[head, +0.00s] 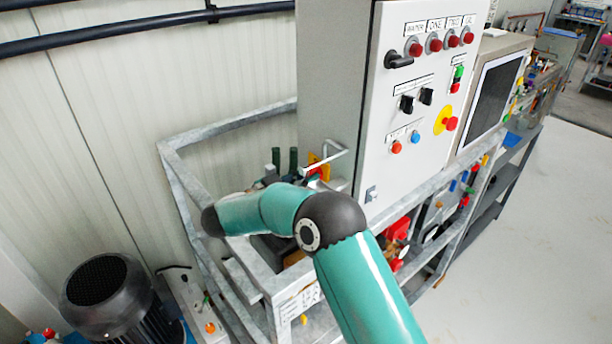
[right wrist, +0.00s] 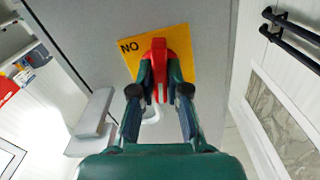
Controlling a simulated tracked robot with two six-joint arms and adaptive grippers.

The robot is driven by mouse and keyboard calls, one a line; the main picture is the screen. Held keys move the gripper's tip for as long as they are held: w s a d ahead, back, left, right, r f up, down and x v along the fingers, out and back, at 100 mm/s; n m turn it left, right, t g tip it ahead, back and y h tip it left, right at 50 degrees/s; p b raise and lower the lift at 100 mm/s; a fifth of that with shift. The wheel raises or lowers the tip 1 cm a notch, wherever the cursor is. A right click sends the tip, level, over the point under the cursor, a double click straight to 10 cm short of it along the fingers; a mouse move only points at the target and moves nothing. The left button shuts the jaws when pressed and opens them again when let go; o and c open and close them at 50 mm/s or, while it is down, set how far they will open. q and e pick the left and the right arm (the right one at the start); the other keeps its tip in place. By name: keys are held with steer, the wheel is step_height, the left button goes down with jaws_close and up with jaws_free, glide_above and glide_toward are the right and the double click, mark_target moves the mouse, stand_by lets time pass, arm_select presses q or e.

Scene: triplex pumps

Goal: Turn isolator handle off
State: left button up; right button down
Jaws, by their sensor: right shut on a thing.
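The isolator handle (right wrist: 158,60) is red and sits on a yellow plate (right wrist: 128,46) marked "NO", on the side of a grey cabinet. My right gripper (right wrist: 160,88) is shut on the red handle, with one dark green finger on each side of it. In the head view the yellow plate (head: 314,159) shows on the cabinet's left side, partly hidden. My teal right arm covers much of the area in front of it. My left gripper is not in view.
The control cabinet (head: 405,135) carries lamps, switches and a yellow-backed red button. A pale bent rail (head: 328,154) projects near the isolator. A grey metal frame (head: 190,185) surrounds the area below. A black motor (head: 105,295) stands at lower left.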

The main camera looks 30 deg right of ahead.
steer(key=shift+f+n, duration=0.25)
steer(key=shift+n, duration=0.95)
steer(key=c, duration=1.2)
jaws_free()
steer(key=shift+a, duration=0.1)
steer(key=shift+o, duration=0.2)
steer(key=shift+r, duration=0.15)
steer(key=a, duration=1.2)
steer(key=shift+s, duration=0.45)
